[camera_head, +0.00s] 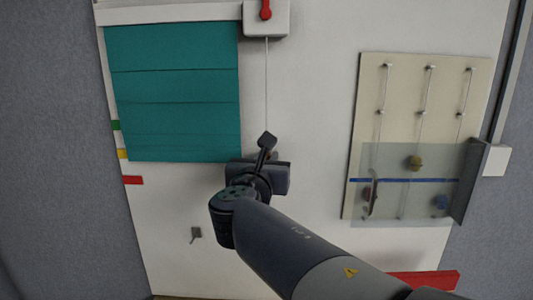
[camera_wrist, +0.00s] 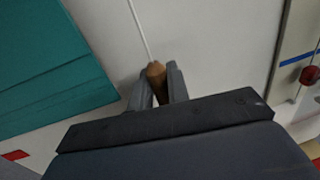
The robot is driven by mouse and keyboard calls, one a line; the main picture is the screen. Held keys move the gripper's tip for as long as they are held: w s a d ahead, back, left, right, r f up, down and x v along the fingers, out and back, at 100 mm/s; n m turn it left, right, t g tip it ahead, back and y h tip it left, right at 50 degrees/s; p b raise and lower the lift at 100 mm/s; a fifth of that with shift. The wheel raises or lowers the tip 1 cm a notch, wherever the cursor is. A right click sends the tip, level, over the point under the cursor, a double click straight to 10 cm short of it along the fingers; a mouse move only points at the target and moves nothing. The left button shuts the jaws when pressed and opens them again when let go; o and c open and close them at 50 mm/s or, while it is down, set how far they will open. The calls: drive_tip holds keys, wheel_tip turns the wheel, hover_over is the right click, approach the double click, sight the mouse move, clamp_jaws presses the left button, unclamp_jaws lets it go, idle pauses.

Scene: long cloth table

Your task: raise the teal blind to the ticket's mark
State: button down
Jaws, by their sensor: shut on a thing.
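The teal blind (camera_head: 175,90) hangs on the white wall panel at the left, its bottom edge just below the yellow mark (camera_head: 122,154) and above the red mark (camera_head: 132,180). A green mark (camera_head: 117,125) sits higher. A thin pale cord (camera_head: 267,85) runs down from a white box (camera_head: 281,22) with a red lever (camera_head: 266,10). My gripper (camera_wrist: 158,84) is shut on the brown cord knob (camera_wrist: 156,72) at the cord's lower end. In the head view my gripper mostly hides the knob. I cannot make out a ticket.
At the right, a cream board (camera_head: 480,85) carries several cords with coloured weights behind a clear cover (camera_head: 400,200), with a blue line (camera_head: 430,180) across. A small grey fitting (camera_head: 196,234) is on the wall lower left. A red bar (camera_head: 425,280) lies lower right.

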wheel_tip(320, 180, down, 8)
drive_tip(key=b, duration=0.5)
drive_tip(key=shift+r, duration=0.1)
drive_tip(key=c, duration=1.4)
unclamp_jaws()
drive_tip(key=s+a, duration=0.2)
drive_tip(key=s, duration=0.8)
drive_tip(key=shift+s, duration=0.3)
drive_tip(key=shift+w, duration=0.1)
